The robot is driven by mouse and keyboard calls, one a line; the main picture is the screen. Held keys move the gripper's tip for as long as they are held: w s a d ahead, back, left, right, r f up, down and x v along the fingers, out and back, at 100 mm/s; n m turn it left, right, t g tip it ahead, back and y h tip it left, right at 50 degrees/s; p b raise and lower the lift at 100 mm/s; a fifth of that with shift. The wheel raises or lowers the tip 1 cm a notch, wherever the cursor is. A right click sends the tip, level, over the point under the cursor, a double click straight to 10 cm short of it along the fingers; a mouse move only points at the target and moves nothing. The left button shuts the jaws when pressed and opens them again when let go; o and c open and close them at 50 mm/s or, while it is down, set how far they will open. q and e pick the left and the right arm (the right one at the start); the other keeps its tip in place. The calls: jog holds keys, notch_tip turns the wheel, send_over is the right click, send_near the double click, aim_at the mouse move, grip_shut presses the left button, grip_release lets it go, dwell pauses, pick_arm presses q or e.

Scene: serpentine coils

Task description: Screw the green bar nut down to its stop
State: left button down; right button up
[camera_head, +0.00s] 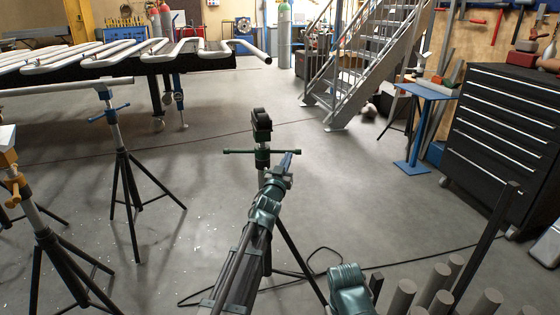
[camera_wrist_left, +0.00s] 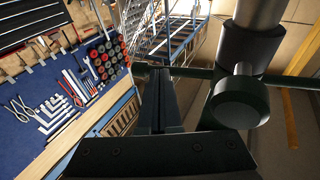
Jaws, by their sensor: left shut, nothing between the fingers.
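The green bar nut (camera_head: 262,152) sits on the post of a black tripod stand, below its dark head (camera_head: 261,120). Its crossbar lies level, pointing left and right. My left gripper (camera_head: 290,156) is at the right end of the bar, shut and empty. In the left wrist view the shut fingers (camera_wrist_left: 160,98) stand beside the nut's dark hub (camera_wrist_left: 240,102), and the green bar (camera_wrist_left: 190,72) runs behind them. I cannot tell whether the fingers touch the bar. My right gripper is out of view.
Another tripod stand (camera_head: 121,150) and one with an orange clamp (camera_head: 45,235) stand to the left, near the pipe coils (camera_head: 150,48). Grey cylinders (camera_head: 435,285) stand at the lower right, before a black tool cabinet (camera_head: 510,120). A cable (camera_head: 420,258) lies on otherwise open floor.

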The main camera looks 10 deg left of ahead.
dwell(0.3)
pick_arm(q)
jog(key=s+d+f+b, duration=0.1)
jog(key=s, duration=0.5)
jog(key=s+d+f+b, duration=0.1)
jog(key=s, duration=0.6)
jog(key=shift+s+d+f+b, duration=0.25)
jog(key=shift+d+f+b, duration=0.1)
jog(key=shift+f+b, duration=0.05)
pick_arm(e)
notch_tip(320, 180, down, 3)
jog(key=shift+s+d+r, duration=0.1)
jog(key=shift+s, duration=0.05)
